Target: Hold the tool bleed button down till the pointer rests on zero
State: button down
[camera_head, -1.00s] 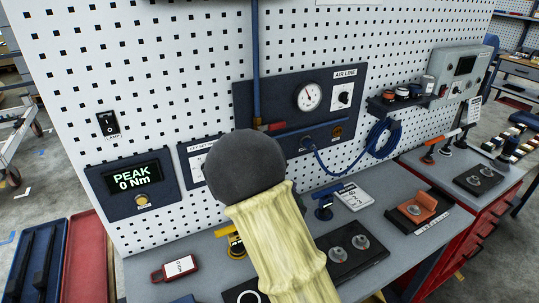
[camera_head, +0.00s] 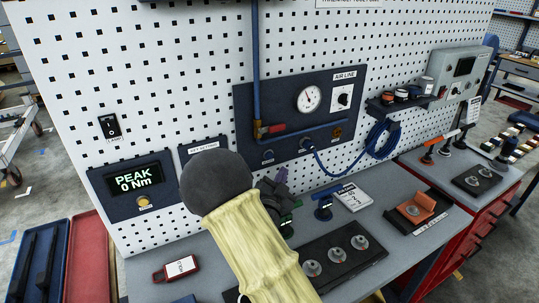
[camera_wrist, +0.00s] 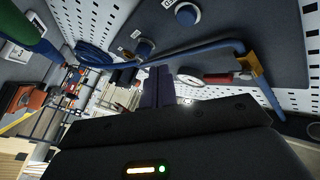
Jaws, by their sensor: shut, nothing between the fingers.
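The dark blue air line panel (camera_head: 291,88) is on the pegboard, with a round white gauge (camera_head: 309,98); its thin pointer is too small to read. Two blue round fittings sit low on the panel. The left one (camera_head: 268,157), likely the tool bleed button, also shows in the wrist view (camera_wrist: 187,13); its label is unreadable. The right one (camera_head: 306,142) is where the blue hose meets the panel. My gripper (camera_head: 281,176) is shut and empty, below and in front of the left fitting, apart from it. Its purple fingers (camera_wrist: 158,86) are together in the wrist view.
A blue pipe with a red-handled valve (camera_head: 272,128) runs across the panel. A coiled blue hose (camera_head: 382,139) hangs at right. The bench below holds a blue tool (camera_head: 323,205), a white card (camera_head: 354,197), a dark plate with discs (camera_head: 338,259) and a red tag (camera_head: 176,269).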

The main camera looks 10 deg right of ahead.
aim_at(273, 155)
jog(key=shift+w+a, duration=0.3)
jog(key=shift+w, duration=0.6)
jog(key=shift+w+a, duration=0.25)
jog(key=shift+w, duration=0.6)
jog(key=shift+w+a, duration=0.3)
jog(key=shift+w, duration=0.6)
jog(key=shift+w, duration=0.1)
jog(key=shift+w+a+b, duration=0.1)
jog(key=shift+w+b, duration=0.2)
jog(key=shift+b, duration=0.1)
jog(key=shift+w+a, duration=0.2)
jog(key=shift+w, duration=0.3)
dwell(2.6)
jog(key=shift+s+b, duration=0.1)
jog(key=shift+b, duration=0.2)
dwell(0.5)
jog(key=shift+s+d+b, duration=0.3)
jog(key=shift+s+b, duration=0.15)
jog(key=shift+s, duration=0.35)
